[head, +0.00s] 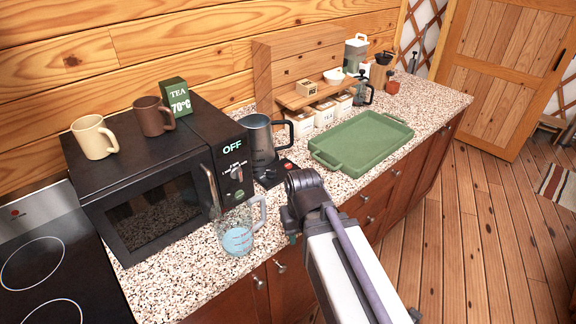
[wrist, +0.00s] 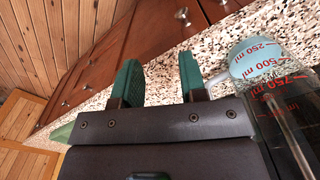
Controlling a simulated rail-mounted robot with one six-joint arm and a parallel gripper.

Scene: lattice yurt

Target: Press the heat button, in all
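A dark metal kettle (head: 262,140) stands on a black base (head: 276,175) right of the microwave. The base has a small red mark at its right end; its lettering is too small to read. The microwave's control panel (head: 233,165) shows green "OFF", a knob and a small green button below it. I cannot tell which control is the heat button. A green sign (head: 176,98) reads "TEA 70°C". My gripper (wrist: 158,60) has two green fingers apart with nothing between them. In the head view it is mostly hidden by my arm, in front of the counter.
A clear measuring jug (head: 238,236) with pale blue liquid stands at the counter's front edge, close to my gripper; it also shows in the wrist view (wrist: 255,62). A green tray (head: 360,140) lies to the right. Two mugs (head: 94,138) stand on the microwave. Canisters (head: 300,122) line the back.

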